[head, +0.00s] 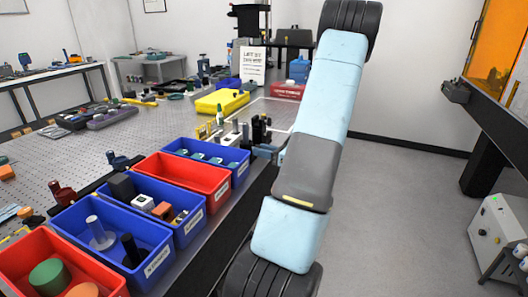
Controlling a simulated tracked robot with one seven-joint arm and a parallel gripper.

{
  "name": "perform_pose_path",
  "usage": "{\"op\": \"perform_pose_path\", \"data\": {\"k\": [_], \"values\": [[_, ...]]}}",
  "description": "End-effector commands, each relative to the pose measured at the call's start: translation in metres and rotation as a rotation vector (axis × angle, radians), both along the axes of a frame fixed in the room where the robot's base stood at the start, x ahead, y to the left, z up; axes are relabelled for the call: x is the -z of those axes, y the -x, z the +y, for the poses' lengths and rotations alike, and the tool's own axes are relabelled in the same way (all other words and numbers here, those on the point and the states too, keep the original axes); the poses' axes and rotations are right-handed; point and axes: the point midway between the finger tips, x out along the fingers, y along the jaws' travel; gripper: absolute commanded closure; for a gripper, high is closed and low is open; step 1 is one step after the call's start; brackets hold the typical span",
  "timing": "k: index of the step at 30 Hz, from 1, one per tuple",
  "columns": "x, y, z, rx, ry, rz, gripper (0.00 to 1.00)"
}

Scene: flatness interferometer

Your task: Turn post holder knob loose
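A cluster of black upright posts and holders (260,131) stands near the right edge of the optical table (75,165), just left of my arm. A post holder knob is too small to make out there. My light blue and grey arm rises through the middle of the head view and covers what is behind it. A small blue-grey part (265,152) juts out left of my arm beside the black posts; it may belong to my gripper. The gripper's fingers are not clearly seen, so I cannot tell whether they touch a knob.
Red bins (190,185) and blue bins (107,232) with parts line the table's near right edge. A yellow tray (222,102) and a small white sign (252,64) stand farther back. Open floor (400,200) lies right of my arm; a grey box (497,232) stands far right.

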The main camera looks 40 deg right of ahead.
Motion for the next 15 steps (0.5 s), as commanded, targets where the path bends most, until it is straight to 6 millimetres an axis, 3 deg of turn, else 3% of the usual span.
{"op": "perform_pose_path", "data": {"k": [12, 15], "values": [[-0.0001, 0.0003, -0.0004, 0.001, 0.000, 0.000, 0.97], [0.0000, 0.0002, -0.0006, 0.001, 0.003, -0.001, 0.97]]}}
